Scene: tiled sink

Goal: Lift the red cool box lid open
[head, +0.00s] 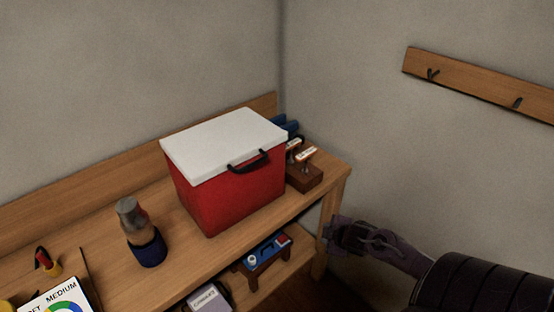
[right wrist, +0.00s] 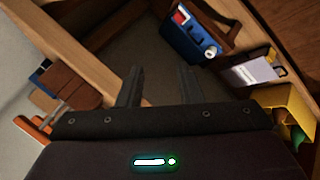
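The red cool box (head: 235,199) stands on the wooden bench against the wall in the head view. Its white lid (head: 222,143) lies flat and closed on top. A black handle (head: 248,162) sits at the front near the lid's edge. My right gripper (head: 330,235) is to the right of the bench's end, lower than the box and apart from it. In the right wrist view its two fingers (right wrist: 158,88) stand apart with nothing between them. The cool box cannot be made out in the right wrist view. My left gripper is in neither view.
The wooden bench (head: 185,246) also holds a dark-blue-based cylinder (head: 146,247) and a wooden block with tools (head: 304,177). A blue item (head: 264,251) is on the lower shelf. A hook rail (head: 480,87) is on the right wall. Floor space right of the bench looks clear.

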